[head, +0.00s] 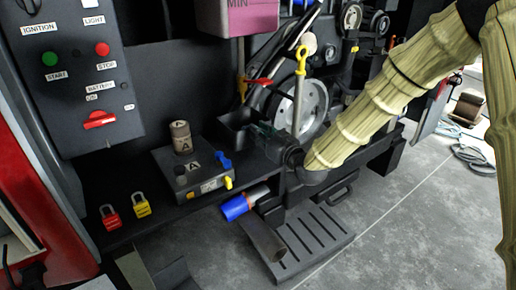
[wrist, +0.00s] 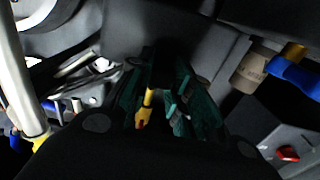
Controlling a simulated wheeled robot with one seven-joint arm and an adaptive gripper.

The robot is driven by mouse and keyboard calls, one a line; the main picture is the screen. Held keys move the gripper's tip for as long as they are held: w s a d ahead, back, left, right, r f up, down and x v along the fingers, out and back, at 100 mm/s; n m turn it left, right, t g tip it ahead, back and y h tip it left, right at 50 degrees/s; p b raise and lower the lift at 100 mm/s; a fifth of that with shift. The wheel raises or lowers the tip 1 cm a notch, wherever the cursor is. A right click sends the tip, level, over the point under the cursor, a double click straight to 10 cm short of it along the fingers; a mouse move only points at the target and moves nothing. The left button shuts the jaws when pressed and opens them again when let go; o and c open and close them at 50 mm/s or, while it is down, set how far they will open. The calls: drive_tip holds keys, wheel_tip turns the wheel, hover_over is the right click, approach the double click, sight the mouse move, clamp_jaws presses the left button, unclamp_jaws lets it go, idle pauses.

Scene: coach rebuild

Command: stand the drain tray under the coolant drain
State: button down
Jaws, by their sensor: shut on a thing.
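A small dark open tray (head: 236,131), which I take for the drain tray, is in the middle of the head view, just left of my gripper (head: 266,138). My gripper is shut on it; the contact is dark and partly hidden by the wrist. In the wrist view, the green-padded fingers of my gripper (wrist: 167,105) reach toward a dark surface (wrist: 190,28), likely the tray. I cannot tell for certain which part is the coolant drain. A blue tap (head: 221,163) sits on the right of the block marked A, and it also shows in the wrist view (wrist: 297,75).
A brown canister (head: 181,137) stands on the block (head: 165,173). Red (head: 110,218) and yellow (head: 140,205) padlocks lie to its left. A pulley wheel (head: 305,106) and yellow-handled dipstick (head: 301,60) are close behind my gripper.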

sight(254, 143)
drive_tip(key=shift+f, duration=2.8)
drive_tip(key=shift+a, duration=0.1)
drive_tip(key=c, duration=1.7)
unclamp_jaws()
drive_tip(key=shift+f+b, duration=0.1)
drive_tip(key=shift+b, duration=0.2)
drive_tip(key=o, duration=0.4)
drive_tip(key=shift+s, duration=0.1)
drive_tip(key=v, duration=1.2)
drive_tip(key=shift+p, duration=0.3)
